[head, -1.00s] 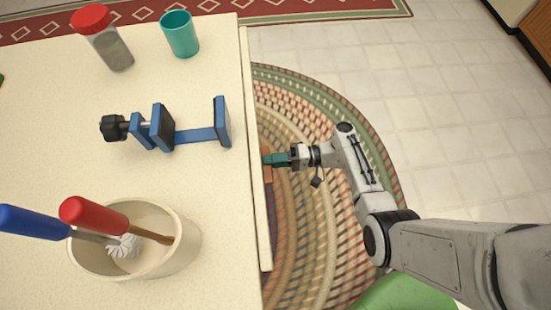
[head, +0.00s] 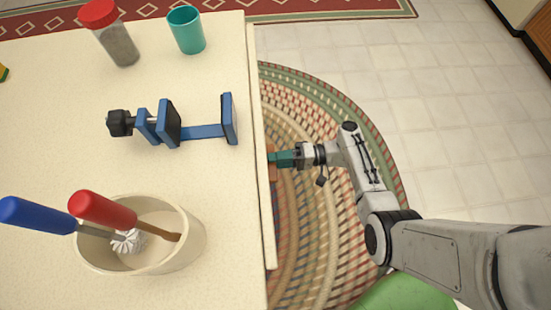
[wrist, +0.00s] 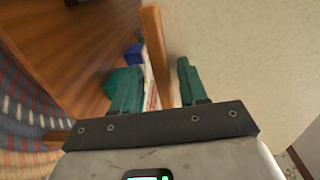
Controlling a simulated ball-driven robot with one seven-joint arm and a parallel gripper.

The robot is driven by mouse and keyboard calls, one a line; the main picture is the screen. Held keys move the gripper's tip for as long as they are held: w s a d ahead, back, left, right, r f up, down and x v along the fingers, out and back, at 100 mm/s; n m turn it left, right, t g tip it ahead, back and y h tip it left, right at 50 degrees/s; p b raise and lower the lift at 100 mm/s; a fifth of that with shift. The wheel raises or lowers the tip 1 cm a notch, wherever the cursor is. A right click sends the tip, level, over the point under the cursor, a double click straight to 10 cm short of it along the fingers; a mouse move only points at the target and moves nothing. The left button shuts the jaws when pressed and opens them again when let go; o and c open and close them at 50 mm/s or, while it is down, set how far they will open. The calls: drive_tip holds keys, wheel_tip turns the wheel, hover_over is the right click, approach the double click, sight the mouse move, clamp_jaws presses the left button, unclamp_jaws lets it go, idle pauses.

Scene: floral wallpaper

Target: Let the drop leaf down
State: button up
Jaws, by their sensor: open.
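The drop leaf (head: 262,150) shows in the head view as a narrow cream strip along the right edge of the cream tabletop (head: 215,180), seen nearly edge-on. A cream panel (wrist: 235,50), likely the leaf, fills the upper right of the wrist view. A brown wooden bar (wrist: 157,50) stands out beside that panel. My gripper (head: 276,159) is just right of the leaf's edge, low beside the table. Its teal fingers (wrist: 153,75) are open, one on each side of the bar. I cannot tell whether they touch it.
On the tabletop are a blue clamp (head: 200,131), a teal cup (head: 187,30), a red-lidded jar (head: 118,45) and a crock (head: 190,240) with red- and blue-handled tools. A braided rug (head: 320,220) covers the floor on the right. A blue object (wrist: 134,54) lies beyond the fingers.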

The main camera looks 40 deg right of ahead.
drive_tip(key=v, duration=1)
drive_tip(key=shift+s+d+f+h, duration=0.15)
drive_tip(key=shift+s+h, duration=0.05)
drive_tip(key=shift+h, duration=0.1)
